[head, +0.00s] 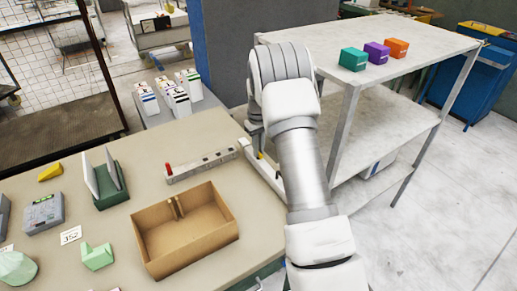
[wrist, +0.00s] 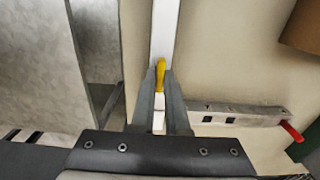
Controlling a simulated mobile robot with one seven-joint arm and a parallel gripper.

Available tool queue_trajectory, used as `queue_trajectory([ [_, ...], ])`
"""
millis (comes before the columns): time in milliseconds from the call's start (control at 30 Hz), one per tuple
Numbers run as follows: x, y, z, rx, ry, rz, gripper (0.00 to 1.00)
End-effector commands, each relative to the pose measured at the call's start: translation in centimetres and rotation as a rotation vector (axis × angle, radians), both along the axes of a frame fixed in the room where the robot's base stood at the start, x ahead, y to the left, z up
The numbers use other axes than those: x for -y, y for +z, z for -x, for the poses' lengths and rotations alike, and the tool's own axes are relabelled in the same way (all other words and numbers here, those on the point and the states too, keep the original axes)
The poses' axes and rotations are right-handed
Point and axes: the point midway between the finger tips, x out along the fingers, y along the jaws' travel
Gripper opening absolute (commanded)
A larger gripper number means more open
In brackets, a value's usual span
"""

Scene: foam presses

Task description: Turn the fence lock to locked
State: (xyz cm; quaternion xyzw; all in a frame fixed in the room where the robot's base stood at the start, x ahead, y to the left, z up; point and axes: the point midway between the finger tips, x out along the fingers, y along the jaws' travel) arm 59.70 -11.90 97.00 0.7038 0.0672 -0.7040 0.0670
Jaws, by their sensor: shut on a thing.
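The fence lock is a small yellow lever (wrist: 160,72) on a pale straight rail (wrist: 164,30), seen in the wrist view. My gripper (wrist: 160,90) is shut on the lever, one finger on each side, and the lever's tip shows just beyond the fingertips. In the head view a bit of yellow (head: 260,155) shows beside the rail (head: 264,171) at the table's right edge. There my arm hides most of the gripper. I cannot tell from any marking whether the lock stands at locked.
A grey metal bar with a red end (head: 200,166) lies left of the gripper. An open cardboard box (head: 185,258) stands in front of it on the table. A shelf unit (head: 420,45) with teal, purple and orange blocks stands close on the right.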

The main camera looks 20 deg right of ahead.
Motion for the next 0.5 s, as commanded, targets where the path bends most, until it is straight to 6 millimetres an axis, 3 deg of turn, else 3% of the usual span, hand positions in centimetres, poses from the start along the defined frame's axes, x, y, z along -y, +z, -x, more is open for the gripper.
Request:
queue_trajectory([
  [267,0.04,0.0,-0.03,0.001,-0.076,0.001,0.0],
  [500,0.03,0.0,-0.07,0.002,-0.249,0.002,0.0],
])
